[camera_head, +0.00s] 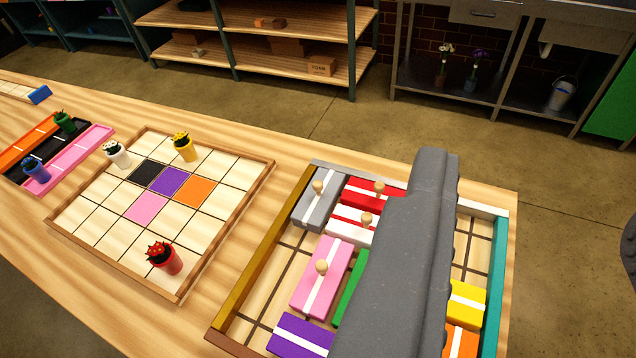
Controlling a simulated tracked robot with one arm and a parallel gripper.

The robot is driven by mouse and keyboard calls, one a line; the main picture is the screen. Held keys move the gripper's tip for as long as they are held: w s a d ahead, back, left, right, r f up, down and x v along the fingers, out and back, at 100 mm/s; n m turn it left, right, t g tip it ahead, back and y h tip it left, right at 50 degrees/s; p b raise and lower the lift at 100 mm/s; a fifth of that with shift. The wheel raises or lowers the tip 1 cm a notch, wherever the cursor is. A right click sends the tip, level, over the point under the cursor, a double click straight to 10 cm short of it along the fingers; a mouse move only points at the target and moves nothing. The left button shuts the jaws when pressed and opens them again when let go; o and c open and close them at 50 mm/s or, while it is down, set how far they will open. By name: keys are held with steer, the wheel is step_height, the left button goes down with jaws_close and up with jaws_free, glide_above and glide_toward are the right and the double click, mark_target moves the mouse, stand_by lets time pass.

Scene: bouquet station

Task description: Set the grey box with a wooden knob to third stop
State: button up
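The grey box (318,201) has a white stripe and a round wooden knob (318,187). It lies in the far left corner of the sliding-block tray (262,262), against the gold left wall and the far wall. A red block with a knob (357,191) is just right of it. A pink block with a knob (320,278) is nearer to me. My gripper (535,190) is open, with one dark grey finger over the tray and part of the other at the right edge. The near finger hides part of the tray. Nothing shows between the fingers.
White (349,225), green (350,289), purple (300,336), yellow (467,303) and orange (460,342) blocks share the tray. A gridded board (108,235) with small potted plants stands left of it. Bare tray floor shows below the grey box, left of the pink block.

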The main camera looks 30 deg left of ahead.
steer(key=w+a+f+n+g+y+p, duration=0.1)
steer(key=w+a+f+p, duration=0.15)
steer(key=w, duration=0.35)
steer(key=w+a+f+g+p, duration=0.2)
steer(key=w+a, duration=0.1)
steer(key=w, duration=0.3)
steer(key=n+g+p, duration=0.3)
steer(key=g+p, duration=0.5)
steer(key=p, duration=0.4)
glide_above(318, 184)
steer(key=s+d, duration=0.2)
steer(key=s, duration=0.3)
step_height(318, 184, down, 29)
steer(key=shift+y, duration=0.3)
steer(key=p+x, duration=0.1)
steer(key=x, duration=1.2)
steer(key=shift+a+f, duration=0.1)
steer(key=shift+f, duration=0.1)
